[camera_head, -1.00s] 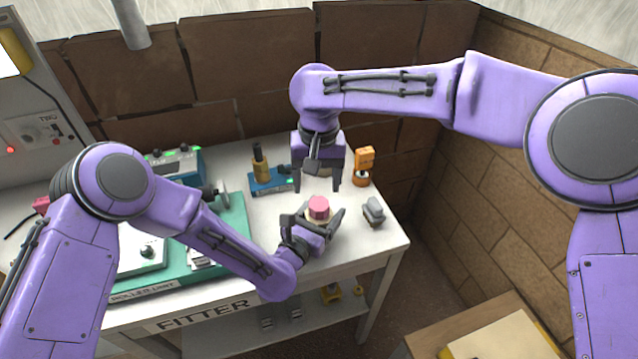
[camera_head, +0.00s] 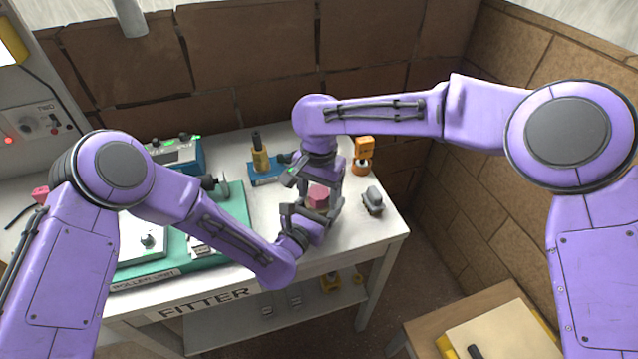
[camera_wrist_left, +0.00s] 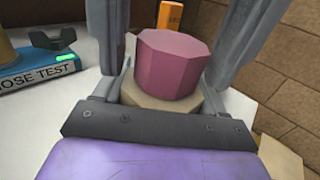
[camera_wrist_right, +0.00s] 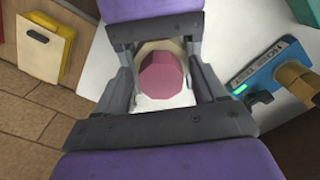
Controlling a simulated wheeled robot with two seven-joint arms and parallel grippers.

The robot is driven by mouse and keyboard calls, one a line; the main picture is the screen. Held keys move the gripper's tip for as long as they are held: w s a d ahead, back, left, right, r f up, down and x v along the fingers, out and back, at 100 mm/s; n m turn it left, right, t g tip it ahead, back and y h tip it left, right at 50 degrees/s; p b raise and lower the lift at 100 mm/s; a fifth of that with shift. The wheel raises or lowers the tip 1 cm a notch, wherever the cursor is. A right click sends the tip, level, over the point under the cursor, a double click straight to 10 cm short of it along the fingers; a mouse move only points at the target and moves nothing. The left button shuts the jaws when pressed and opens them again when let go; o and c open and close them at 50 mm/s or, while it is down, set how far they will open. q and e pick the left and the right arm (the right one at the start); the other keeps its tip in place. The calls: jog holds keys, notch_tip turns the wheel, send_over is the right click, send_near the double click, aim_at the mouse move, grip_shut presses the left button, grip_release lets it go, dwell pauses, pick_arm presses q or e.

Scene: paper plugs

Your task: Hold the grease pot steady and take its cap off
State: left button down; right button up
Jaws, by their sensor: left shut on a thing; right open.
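The grease pot has a pink faceted cap (camera_head: 319,196) and stands near the right end of the white table. In the left wrist view the cap (camera_wrist_left: 170,65) sits on the cream pot body (camera_wrist_left: 160,103). My left gripper (camera_head: 312,210) is shut around the pot body from the front. My right gripper (camera_head: 320,192) points down from above, its open fingers on either side of the cap. In the right wrist view the cap (camera_wrist_right: 163,76) shows between those fingers, with gaps beside it. Most of the pot body is hidden by the grippers.
A blue hose test stand (camera_head: 266,172) with a brass fitting is behind left of the pot. An orange block (camera_head: 363,153) stands behind right, and a grey part (camera_head: 373,201) lies to the right. A green roller unit (camera_head: 235,215) fills the left of the table.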

jog(key=c, duration=1.1)
jog(key=n, duration=0.6)
jog(key=shift+n, duration=0.4)
jog(key=shift+d, duration=0.1)
jog(key=o, duration=1.2)
